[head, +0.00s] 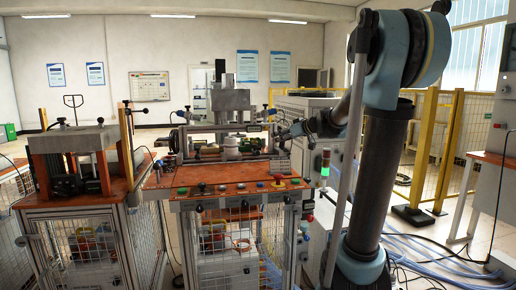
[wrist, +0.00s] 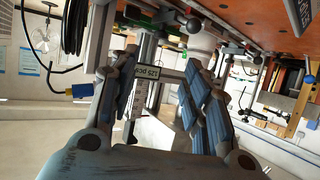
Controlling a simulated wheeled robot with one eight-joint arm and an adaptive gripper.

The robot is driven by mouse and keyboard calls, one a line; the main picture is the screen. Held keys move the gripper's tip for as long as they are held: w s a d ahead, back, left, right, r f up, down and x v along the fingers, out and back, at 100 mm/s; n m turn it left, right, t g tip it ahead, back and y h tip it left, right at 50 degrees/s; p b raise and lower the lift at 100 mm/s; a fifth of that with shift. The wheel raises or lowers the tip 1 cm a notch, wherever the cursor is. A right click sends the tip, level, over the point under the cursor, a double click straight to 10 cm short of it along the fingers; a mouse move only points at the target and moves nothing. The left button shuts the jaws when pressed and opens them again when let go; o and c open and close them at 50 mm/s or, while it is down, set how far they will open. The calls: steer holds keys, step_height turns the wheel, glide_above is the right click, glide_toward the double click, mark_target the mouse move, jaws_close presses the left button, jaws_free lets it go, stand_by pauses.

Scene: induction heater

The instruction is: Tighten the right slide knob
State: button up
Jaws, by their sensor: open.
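My gripper (head: 284,132) is at the right side of the induction heater (head: 232,100) in the head view, above the orange bench top. In the wrist view my gripper (wrist: 152,75) has its two blue-padded fingers spread, with nothing held between them. A metal post and a small label show beyond the gap. The wrist picture is turned over, with the bench at the top. A dark round knob (wrist: 258,60) shows to the right of the fingers, apart from them. I cannot tell for sure whether it is the right slide knob. In the head view the slide knobs are too small to tell apart.
A signal light (head: 325,163) is at the right corner. Another bench machine (head: 70,150) stands left.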

mark_target(255, 148)
steer(key=x, duration=1.7)
steer(key=shift+a, duration=0.1)
steer(key=shift+c, duration=0.3)
steer(key=c, duration=1)
